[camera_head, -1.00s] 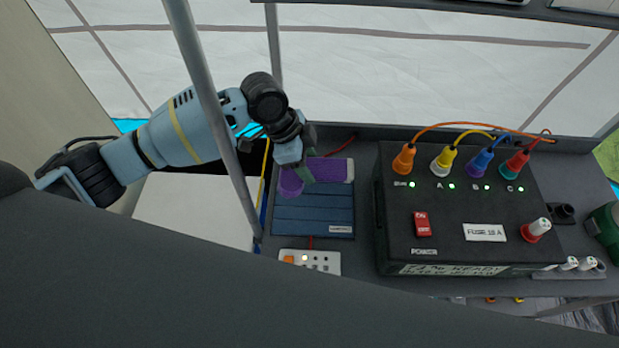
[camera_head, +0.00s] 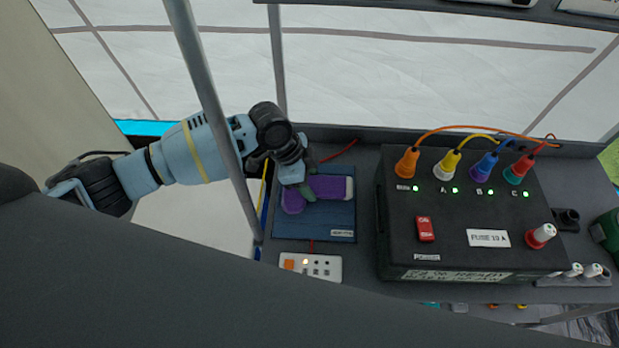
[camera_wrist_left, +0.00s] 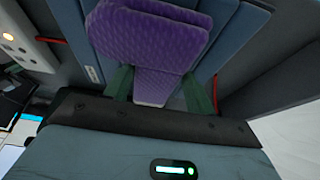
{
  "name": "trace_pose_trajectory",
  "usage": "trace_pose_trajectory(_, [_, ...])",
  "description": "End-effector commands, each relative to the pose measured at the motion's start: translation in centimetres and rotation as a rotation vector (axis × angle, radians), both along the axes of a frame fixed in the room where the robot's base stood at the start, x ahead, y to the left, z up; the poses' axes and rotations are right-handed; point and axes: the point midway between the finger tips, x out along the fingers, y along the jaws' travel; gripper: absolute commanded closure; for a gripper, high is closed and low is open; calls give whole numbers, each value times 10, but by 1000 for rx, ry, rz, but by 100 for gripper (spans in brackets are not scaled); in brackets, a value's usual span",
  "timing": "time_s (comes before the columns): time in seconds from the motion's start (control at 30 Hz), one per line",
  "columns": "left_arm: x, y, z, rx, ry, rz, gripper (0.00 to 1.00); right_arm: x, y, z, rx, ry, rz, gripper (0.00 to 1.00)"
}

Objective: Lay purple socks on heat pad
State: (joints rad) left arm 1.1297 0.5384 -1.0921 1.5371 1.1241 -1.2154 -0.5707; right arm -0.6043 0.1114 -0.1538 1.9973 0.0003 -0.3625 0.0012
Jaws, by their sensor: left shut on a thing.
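The purple socks (camera_head: 328,186) lie across the upper half of the blue heat pad (camera_head: 315,222) in the head view, with a pale band at their right end. My left gripper (camera_head: 304,190) is at the socks' left part, shut on them and at the level of the pad as far as I can tell. In the left wrist view the socks (camera_wrist_left: 150,38) fill the space between and beyond the two green fingers, and the ribbed pad (camera_wrist_left: 236,45) shows on both sides. Whether the socks touch the pad everywhere is hidden. My right gripper is not in view.
A black power box (camera_head: 470,215) with coloured plugs and cables stands right of the pad. A small white control panel (camera_head: 310,266) sits in front of it. A grey pole (camera_head: 215,110) crosses in front of my left arm. A red wire (camera_head: 340,150) runs behind the pad.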

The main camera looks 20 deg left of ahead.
Motion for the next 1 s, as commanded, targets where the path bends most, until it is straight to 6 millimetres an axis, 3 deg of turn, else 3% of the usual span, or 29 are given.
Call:
trace_pose_trajectory(0.07, [-1, 0, -4, 0, 2, 0, 68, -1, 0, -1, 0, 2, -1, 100])
trace_pose_trajectory(0.1, [-1, 0, -4, 0, 2, 0, 43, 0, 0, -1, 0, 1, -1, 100])
trace_pose_trajectory(0.27, [0, 0, -3, 0, 1, 1, 24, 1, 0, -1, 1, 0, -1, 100])
trace_pose_trajectory(0.67, [0, 2, 6, 0, -2, 1, 24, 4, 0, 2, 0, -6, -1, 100])
trace_pose_trajectory(1.0, [-4, 25, 65, 0, -5, 0, 24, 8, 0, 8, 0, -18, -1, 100])
